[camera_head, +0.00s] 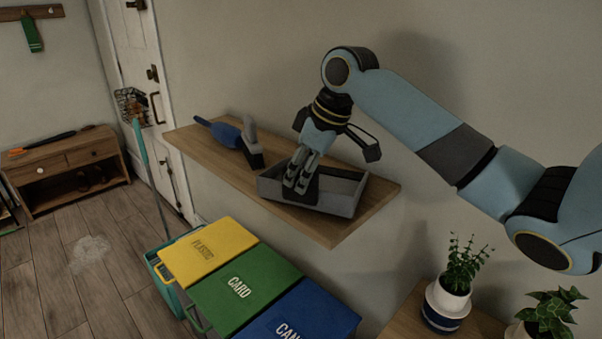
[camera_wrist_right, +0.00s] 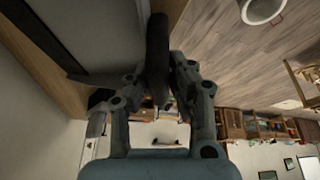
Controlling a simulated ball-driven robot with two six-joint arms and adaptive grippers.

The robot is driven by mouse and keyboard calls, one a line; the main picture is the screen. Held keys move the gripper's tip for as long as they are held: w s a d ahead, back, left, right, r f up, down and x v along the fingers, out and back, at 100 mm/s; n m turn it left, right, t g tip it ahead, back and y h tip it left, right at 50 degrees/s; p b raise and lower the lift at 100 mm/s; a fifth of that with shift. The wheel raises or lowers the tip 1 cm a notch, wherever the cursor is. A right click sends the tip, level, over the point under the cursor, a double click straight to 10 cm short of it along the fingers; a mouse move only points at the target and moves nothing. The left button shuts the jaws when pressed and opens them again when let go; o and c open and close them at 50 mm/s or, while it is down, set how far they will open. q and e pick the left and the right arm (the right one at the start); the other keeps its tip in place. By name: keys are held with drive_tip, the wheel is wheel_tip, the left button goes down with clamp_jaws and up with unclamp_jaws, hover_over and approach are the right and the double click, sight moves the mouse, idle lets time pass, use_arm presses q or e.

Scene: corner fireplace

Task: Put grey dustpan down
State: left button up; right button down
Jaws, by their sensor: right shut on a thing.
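The grey dustpan (camera_head: 342,190) is at the right part of the wooden wall shelf (camera_head: 377,203), on or just above its top; I cannot tell whether it rests fully. My right gripper (camera_head: 299,186) comes down from above and is shut on the dustpan's dark handle, at the pan's front left. In the right wrist view the fingers (camera_wrist_right: 160,95) close around the dark handle (camera_wrist_right: 157,50), and part of the grey pan (camera_wrist_right: 95,35) shows beside it. My left gripper is not in view.
A blue item (camera_head: 221,132) and a grey-handled brush (camera_head: 251,145) lie on the shelf's left part. Yellow, green and blue lidded bins (camera_head: 245,285) stand below. Potted plants (camera_head: 452,280) stand on a wooden surface at lower right. A low wooden cabinet (camera_head: 65,168) is at far left.

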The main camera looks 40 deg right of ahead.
drive_tip(key=shift+f, duration=0.25)
drive_tip(key=c, duration=1.1)
unclamp_jaws()
drive_tip(key=v, duration=1.2)
drive_tip(key=shift+f, duration=0.1)
